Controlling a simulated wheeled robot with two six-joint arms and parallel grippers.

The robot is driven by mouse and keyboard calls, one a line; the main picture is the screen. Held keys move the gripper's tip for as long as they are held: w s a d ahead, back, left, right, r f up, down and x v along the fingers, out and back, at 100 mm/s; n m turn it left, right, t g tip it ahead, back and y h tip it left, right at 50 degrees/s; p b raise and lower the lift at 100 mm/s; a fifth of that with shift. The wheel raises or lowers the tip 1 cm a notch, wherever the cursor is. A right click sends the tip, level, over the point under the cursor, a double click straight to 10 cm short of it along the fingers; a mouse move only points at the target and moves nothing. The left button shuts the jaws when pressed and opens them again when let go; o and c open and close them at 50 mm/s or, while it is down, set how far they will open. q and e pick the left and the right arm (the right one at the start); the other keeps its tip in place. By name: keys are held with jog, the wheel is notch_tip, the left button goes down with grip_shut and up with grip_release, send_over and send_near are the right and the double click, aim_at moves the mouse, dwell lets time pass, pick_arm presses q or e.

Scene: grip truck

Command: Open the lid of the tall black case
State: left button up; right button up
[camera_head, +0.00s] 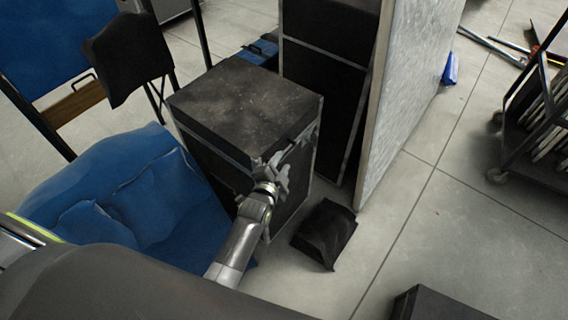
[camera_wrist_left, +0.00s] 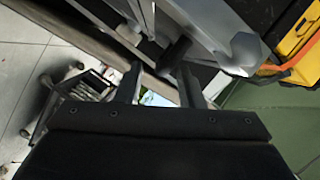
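The tall black case (camera_head: 222,100) stands upright on the floor near the middle of the head view, with a scuffed dark top and metal edging. Its lid looks shut, with a pale metal band running around the sides below the top. My left gripper (camera_head: 290,158) is at the case's front right side, near the band and upper edge, and hides part of it. In the left wrist view my left gripper's fingers (camera_wrist_left: 160,84) are apart, with a gap between them. Whether they touch the case I cannot tell. My right gripper is in neither view.
A blue cloth-like heap (camera_head: 110,190) lies left of the case. A dark bag-like object (camera_head: 325,233) is on the floor in front right. A pale panel (camera_head: 405,90) stands close behind right. A cart (camera_head: 540,120) is at far right. Tiled floor (camera_head: 440,235) is clear between.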

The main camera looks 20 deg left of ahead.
pick_arm(q)
jog(key=b+x, duration=0.2)
jog(key=x, duration=0.1)
jog(key=shift+f, duration=0.1)
jog(key=shift+w, duration=0.15)
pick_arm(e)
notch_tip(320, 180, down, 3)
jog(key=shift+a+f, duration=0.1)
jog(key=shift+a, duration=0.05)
pick_arm(q)
jog(key=shift+c, duration=0.2)
grip_shut()
